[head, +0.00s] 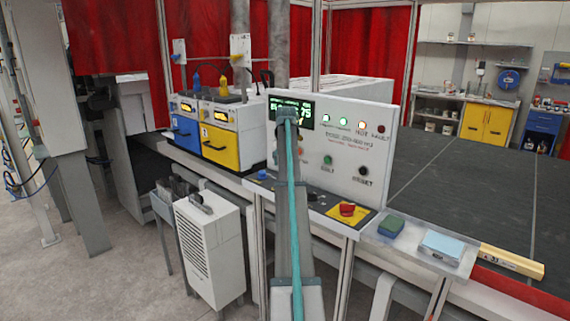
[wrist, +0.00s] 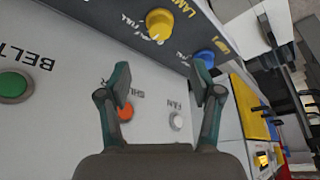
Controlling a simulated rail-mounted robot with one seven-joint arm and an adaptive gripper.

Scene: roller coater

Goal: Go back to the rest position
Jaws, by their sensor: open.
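My gripper (wrist: 163,82) is open and empty in the wrist view, its two dark green-tipped fingers apart. In the head view my arm reaches forward to the white control panel (head: 372,135), and its end covers part of the left side. The wrist view shows the panel upside down. An orange button (wrist: 126,112) and a white button (wrist: 177,121) labelled FAN show between the fingers. A green BELT button (wrist: 13,86) is at the left. A yellow LAMP knob (wrist: 159,23) and a blue button (wrist: 205,57) are on the dark strip. Contact with the panel cannot be told.
Blue (head: 185,132) and yellow (head: 219,146) fronted units stand left of the panel. A red stop button (head: 347,209) is on the ledge. A white cabinet (head: 211,245) stands lower left.

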